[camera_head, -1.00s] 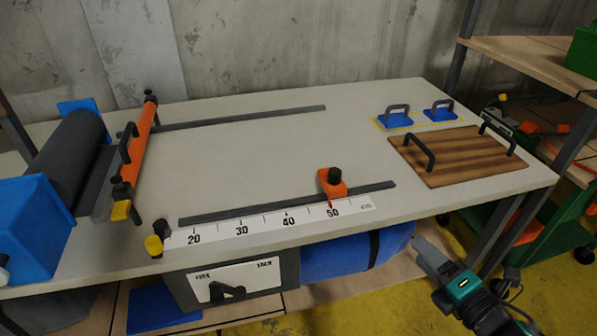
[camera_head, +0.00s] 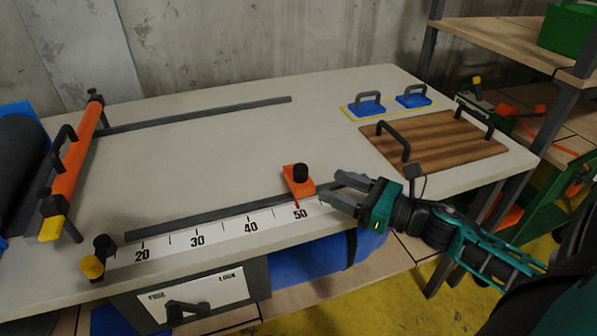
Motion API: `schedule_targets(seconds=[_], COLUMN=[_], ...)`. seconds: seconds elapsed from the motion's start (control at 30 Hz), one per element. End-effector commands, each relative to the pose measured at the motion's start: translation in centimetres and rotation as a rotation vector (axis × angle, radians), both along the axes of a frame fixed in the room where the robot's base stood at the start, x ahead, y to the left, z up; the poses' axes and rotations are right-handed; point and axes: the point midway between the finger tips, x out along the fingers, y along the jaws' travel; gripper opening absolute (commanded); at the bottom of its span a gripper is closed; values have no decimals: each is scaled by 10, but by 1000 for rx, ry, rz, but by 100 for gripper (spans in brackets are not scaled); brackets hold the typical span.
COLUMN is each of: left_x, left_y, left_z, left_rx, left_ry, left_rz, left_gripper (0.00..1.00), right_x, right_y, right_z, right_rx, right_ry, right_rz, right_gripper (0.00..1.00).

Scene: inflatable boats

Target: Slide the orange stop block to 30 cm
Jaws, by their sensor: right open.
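The orange stop block (camera_head: 297,181) with a black knob (camera_head: 300,172) sits on the near dark rail (camera_head: 205,215). Its red pointer is at about the 50 mark of the white scale (camera_head: 222,231), which reads 20, 30, 40, 50 from left to right. My right gripper (camera_head: 338,190) is open just to the right of the block, over the scale's right end. Its fingers point left toward the block, and no contact can be made out. My left gripper is not in view.
An orange bar (camera_head: 75,157) with a black handle crosses the table's left side. A wooden board (camera_head: 440,145) with handles and two blue handled pads (camera_head: 367,104) lie at right. The rail left of the block is clear.

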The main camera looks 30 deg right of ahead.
Motion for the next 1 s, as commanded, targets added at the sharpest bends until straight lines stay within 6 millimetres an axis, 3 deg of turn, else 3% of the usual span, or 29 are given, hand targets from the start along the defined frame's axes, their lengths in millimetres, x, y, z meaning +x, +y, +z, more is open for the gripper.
schedule_targets(seconds=[0.2,0.5,1.0], left_x=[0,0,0], left_y=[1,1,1], left_z=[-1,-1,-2], left_rx=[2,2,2], left_ry=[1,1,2], left_rz=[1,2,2], left_gripper=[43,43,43], right_x=[36,71,83], right_y=[16,33,38], right_z=[1,0,-1], right_rx=[-1,0,1], right_ry=[-3,-1,3], right_rz=[1,-2,-2], right_gripper=[57,57,57])
